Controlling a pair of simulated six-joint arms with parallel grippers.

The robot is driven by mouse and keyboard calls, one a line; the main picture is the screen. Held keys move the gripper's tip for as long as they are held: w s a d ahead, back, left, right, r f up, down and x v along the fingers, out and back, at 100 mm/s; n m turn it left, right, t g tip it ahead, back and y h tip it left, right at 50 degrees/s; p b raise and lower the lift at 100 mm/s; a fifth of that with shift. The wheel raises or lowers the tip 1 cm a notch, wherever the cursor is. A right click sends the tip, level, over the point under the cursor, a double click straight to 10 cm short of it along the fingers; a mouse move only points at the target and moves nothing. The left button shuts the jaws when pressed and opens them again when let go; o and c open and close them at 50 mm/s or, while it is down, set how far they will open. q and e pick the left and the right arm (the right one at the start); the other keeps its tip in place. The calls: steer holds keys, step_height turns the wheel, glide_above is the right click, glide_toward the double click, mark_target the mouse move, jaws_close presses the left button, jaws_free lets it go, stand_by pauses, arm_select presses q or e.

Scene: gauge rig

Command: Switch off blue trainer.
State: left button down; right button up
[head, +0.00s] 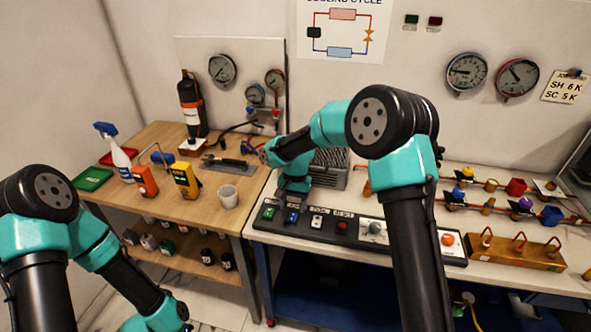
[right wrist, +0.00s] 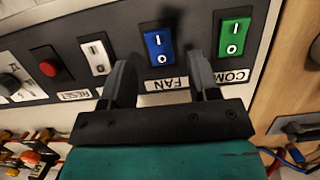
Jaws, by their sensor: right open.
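The trainer's black control panel (head: 355,234) runs along the front of the white-topped bench, which has a blue lower frame. On it are a green rocker switch (head: 269,213), a blue rocker switch (head: 292,216) and a white one (head: 316,222). In the right wrist view the blue switch (right wrist: 159,48) is labelled FAN and the green one (right wrist: 233,38) COM, partly covered. My right gripper (right wrist: 160,65) is open and empty, its fingers on either side of the blue switch in that view. I cannot tell contact or how the rockers are tilted. My left gripper is out of frame.
The wooden bench at left holds a yellow meter (head: 185,179), a white cup (head: 228,196) and a spray bottle (head: 115,152). Pipes and valves lie at right.

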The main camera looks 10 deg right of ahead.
steer(key=v, duration=1.4)
steer(key=shift+r, duration=0.25)
steer(key=shift+w, duration=0.1)
